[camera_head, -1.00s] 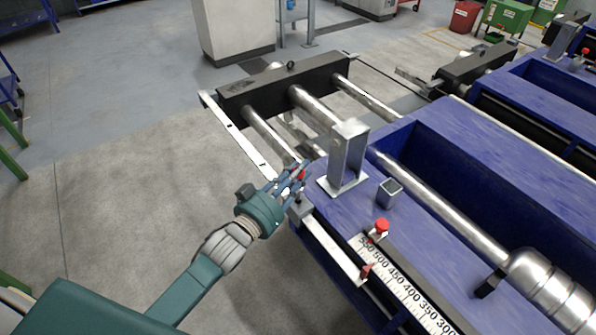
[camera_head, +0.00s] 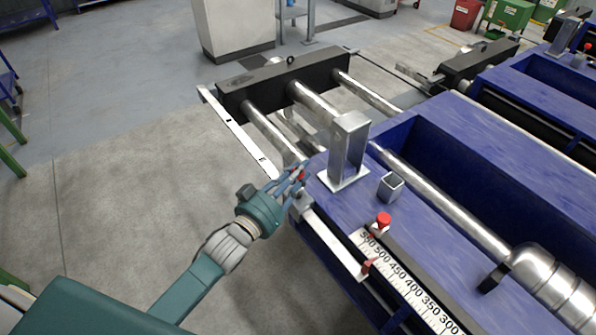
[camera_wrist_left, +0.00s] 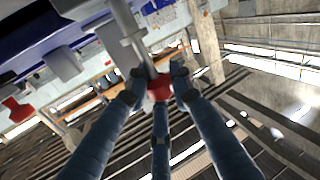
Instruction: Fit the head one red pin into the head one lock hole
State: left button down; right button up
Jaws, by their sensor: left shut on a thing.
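My left gripper (camera_head: 298,175) is at the near left corner of the blue runout table (camera_head: 455,138), with its fingers closed around the head one red pin (camera_head: 302,174). Only small red parts of the pin show between the fingers. In the left wrist view the red pin (camera_wrist_left: 159,88) sits between the fingertips of my left gripper (camera_wrist_left: 158,84), in line with a grey metal rod. The lock hole is hidden or too small to make out. I cannot tell whether the pin's tip is in it. My right gripper is not in view.
A second red knob (camera_head: 383,219) stands by the ruler scale (camera_head: 410,290). An upright metal post (camera_head: 347,150) and a short square tube (camera_head: 390,187) stand on the table close to the gripper. A flat light bar (camera_head: 240,135) runs beyond it.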

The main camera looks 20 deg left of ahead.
pick_arm(q)
jog(key=shift+f+b, duration=1)
jog(key=shift+f, duration=0.45)
jog(key=c, duration=1.4)
grip_release()
jog(key=shift+c, duration=0.2)
jog(key=v, duration=1.2)
